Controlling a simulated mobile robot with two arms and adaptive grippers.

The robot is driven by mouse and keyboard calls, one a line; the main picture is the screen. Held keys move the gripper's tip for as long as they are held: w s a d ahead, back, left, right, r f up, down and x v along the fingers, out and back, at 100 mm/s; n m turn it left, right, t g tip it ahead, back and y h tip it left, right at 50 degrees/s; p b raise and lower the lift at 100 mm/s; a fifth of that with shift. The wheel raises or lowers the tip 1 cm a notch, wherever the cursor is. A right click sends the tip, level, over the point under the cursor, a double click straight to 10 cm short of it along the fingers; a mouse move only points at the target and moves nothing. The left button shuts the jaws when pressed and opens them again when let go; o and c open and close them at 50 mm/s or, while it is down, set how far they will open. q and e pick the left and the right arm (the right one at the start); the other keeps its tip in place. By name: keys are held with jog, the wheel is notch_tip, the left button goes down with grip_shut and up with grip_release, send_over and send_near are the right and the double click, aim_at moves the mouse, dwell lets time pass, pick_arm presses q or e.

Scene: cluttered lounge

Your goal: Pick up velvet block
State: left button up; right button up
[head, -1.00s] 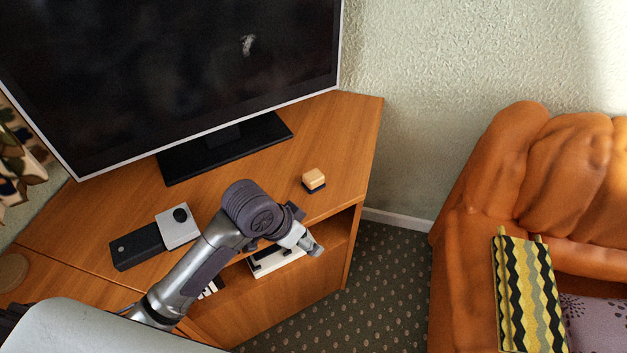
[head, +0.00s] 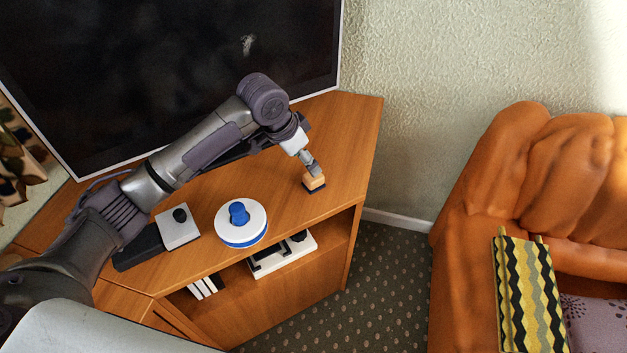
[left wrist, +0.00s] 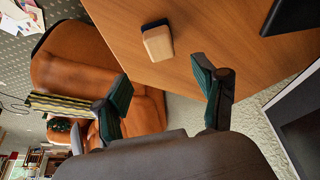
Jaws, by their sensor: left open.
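The velvet block (head: 314,184) is a small block with a pale tan upper part and a dark navy base. It stands on the wooden cabinet top near its right front edge. It also shows in the left wrist view (left wrist: 158,43), just beyond the fingertips. My left gripper (head: 313,169) is over the block in the head view and partly covers it. In the left wrist view my left gripper (left wrist: 164,82) is open, with its green-padded fingers apart and nothing between them. My right gripper is not in view.
A white and blue round object (head: 241,222) stands on the cabinet top (head: 345,150), left of the block. A white and black box-like object (head: 178,228) is farther left. The television (head: 190,70) stands behind. An orange sofa (head: 470,200) is at the right.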

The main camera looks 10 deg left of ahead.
aim_at(309, 178)
pick_arm(q)
jog(key=x, duration=0.3)
jog(key=shift+f, duration=0.1)
jog(key=shift+a+x, duration=0.1)
jog(key=shift+x, duration=1.25)
jog(key=shift+a+x, duration=0.15)
jog(key=shift+x, duration=1.25)
jog(key=c, duration=1.2)
jog(key=shift+c, duration=0.2)
grip_shut()
